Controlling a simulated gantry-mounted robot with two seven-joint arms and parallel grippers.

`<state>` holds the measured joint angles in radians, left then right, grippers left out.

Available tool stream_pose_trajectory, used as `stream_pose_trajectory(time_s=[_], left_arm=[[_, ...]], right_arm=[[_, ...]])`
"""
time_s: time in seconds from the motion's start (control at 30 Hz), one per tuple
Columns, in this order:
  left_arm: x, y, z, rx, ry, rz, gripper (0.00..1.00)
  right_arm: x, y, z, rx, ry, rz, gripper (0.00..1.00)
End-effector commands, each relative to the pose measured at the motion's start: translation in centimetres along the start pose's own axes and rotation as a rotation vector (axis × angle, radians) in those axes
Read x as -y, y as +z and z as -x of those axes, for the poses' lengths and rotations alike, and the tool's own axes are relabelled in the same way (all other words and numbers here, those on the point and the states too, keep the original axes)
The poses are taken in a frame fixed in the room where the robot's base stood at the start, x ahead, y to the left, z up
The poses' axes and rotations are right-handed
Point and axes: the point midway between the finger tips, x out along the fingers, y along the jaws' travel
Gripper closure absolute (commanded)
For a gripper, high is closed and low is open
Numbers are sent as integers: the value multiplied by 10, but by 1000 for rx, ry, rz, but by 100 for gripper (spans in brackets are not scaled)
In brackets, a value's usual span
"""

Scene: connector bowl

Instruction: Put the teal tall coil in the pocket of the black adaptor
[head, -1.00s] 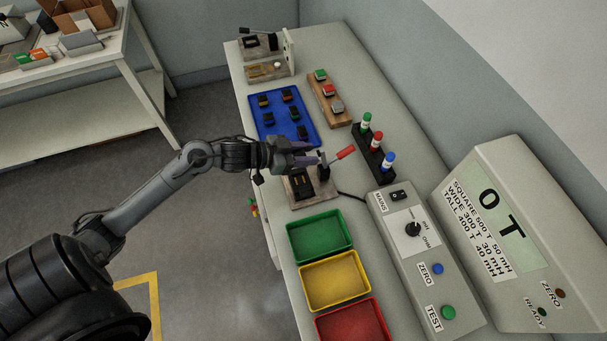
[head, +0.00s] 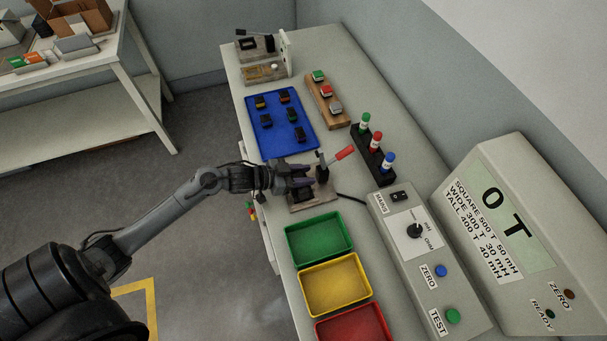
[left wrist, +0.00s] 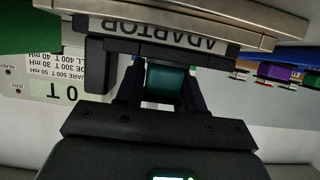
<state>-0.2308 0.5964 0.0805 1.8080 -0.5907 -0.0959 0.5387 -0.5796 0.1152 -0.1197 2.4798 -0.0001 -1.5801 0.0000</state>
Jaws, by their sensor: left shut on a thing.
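My left gripper (head: 302,179) is over the test fixture in the head view, just at the black adaptor (head: 302,195), which it partly covers. In the left wrist view the gripper (left wrist: 163,88) is shut on the teal tall coil (left wrist: 166,82), seen between the two fingers. The coil is close below the fixture's upside-down ADAPTOR label (left wrist: 158,33) in that picture. A black part of the adaptor (left wrist: 100,62) shows beside the fingers. The pocket is hidden, and I cannot tell whether the coil touches it. My right gripper is not in view.
A red-handled lever (head: 344,153) rises beside the fixture. A blue tray (head: 262,141) with several coils lies behind it. Green (head: 320,239), yellow (head: 335,284) and red (head: 354,326) bins stand in front. A rack of coloured markers (head: 373,153) is to the right.

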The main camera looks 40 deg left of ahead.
Motion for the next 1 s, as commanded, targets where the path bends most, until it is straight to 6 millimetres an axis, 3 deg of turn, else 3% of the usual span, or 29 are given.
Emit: stream_pose_trajectory(time_s=[0.27,0.3,0.37,0.73,1.0], left_arm=[[0,2,-1,-1,0,0,98],[0,2,-1,-1,0,0,59],[0,2,-1,-1,0,0,52],[0,-2,1,-1,0,-1,52],[0,0,34,3,0,-1,52]], right_arm=[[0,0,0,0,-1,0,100],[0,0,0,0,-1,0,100],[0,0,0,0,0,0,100],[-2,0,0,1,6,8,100],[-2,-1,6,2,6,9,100]])
